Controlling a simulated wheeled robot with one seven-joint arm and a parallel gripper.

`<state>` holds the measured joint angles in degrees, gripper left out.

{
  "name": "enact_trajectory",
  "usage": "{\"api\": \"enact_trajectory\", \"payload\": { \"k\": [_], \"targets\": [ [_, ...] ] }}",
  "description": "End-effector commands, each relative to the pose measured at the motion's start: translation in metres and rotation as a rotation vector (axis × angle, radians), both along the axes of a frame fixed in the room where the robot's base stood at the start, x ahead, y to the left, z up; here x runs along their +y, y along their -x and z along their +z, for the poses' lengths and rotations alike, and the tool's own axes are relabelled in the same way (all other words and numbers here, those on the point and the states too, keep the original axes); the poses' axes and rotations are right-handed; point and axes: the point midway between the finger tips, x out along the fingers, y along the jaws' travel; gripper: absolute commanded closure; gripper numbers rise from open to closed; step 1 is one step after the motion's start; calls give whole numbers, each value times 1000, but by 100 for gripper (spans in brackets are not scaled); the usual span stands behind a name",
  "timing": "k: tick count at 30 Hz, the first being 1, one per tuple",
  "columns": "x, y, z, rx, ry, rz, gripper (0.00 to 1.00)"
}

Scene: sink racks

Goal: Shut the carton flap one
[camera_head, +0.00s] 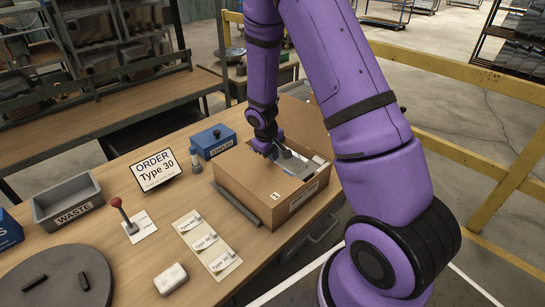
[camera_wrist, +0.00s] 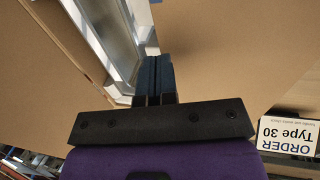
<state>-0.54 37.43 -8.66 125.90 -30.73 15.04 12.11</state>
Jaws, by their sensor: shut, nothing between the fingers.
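The open cardboard carton (camera_head: 262,206) stands on the wooden bench. A brown flap (camera_head: 243,172) lies across the left part of its top, with a small label at its near corner. Another flap (camera_head: 303,122) stands up at the far side. A grey item (camera_head: 296,166) shows in the opening between. My gripper (camera_head: 272,152) is shut and empty, over the carton's top at the flap's inner side. In the wrist view my shut fingers (camera_wrist: 153,75) lie beside a large cardboard panel (camera_wrist: 235,50); whether they touch it I cannot tell.
A blue stapler box (camera_head: 213,142), an order sign (camera_head: 156,170), a grey waste bin (camera_head: 68,202) and a red-knobbed lever (camera_head: 122,212) stand left of the carton. A dark bar (camera_head: 236,205) lies along its left side. A yellow rail (camera_head: 480,165) runs behind.

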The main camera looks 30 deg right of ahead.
Motion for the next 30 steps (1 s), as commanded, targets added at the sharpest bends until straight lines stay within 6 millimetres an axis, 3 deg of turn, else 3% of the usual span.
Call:
{"api": "enact_trajectory", "payload": {
  "k": [19,24,30],
  "targets": [
    [8,-3,112,-6,-1,-1,100],
    [8,-3,129,-4,0,1,100],
    [8,-3,134,-2,-1,0,100]
  ]
}}
